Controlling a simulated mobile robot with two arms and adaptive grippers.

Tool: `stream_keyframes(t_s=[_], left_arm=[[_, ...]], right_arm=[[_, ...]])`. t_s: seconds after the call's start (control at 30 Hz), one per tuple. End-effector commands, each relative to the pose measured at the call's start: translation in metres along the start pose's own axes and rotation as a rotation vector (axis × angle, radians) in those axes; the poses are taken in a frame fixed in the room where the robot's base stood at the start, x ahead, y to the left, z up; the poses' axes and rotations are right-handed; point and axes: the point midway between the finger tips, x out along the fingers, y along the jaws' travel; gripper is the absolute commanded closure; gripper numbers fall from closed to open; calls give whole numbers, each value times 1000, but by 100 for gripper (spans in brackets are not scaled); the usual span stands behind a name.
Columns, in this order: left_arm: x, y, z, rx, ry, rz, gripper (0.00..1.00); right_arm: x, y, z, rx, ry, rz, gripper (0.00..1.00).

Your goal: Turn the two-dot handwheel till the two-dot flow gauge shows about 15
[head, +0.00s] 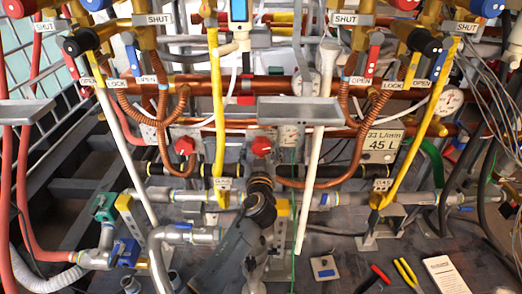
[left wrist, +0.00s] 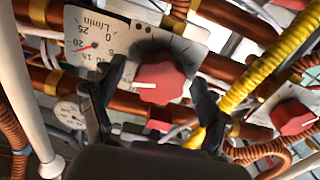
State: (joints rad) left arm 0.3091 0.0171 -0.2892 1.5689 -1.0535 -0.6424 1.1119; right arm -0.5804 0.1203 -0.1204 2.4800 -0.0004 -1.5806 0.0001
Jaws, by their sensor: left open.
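A red handwheel (head: 261,146) is on a grey plate in the middle of the head view. In the left wrist view this handwheel (left wrist: 160,82) has a white pointer mark and lies between my fingers. My left gripper (head: 260,177) is open, its fingertips (left wrist: 160,82) at either side of the wheel; contact is unclear. Beside the wheel is a white flow gauge (left wrist: 88,38) marked L/min, upside down, its red needle near 20. It also shows in the head view (head: 290,138). A second red handwheel (left wrist: 293,116) is farther right, at left in the head view (head: 184,145).
Copper pipes (head: 285,85), yellow levers (head: 218,100) and a white pipe (head: 312,180) crowd the space around the wheel.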

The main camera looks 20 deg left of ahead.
Motion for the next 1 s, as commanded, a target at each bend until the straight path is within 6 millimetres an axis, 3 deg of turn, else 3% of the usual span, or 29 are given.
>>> stream_keyframes(t_s=[0.17, 0.4, 0.43, 0.77, 1.0], left_arm=[[0, 0, 0, 0, 0, 0, 26], [0, 0, 0, 1, 0, 0, 75], [0, 0, 0, 1, 0, 0, 78], [0, 0, 0, 43, 0, 0, 78], [0, -1, 0, 186, 1, -1, 78]], right_arm=[[0, 0, 0, 0, 0, 0, 24], [0, 0, 0, 0, 0, 0, 24], [0, 0, 0, 0, 0, 0, 24], [0, 0, 0, 0, 0, 0, 24], [-1, 0, 0, 0, 0, 0, 24]])
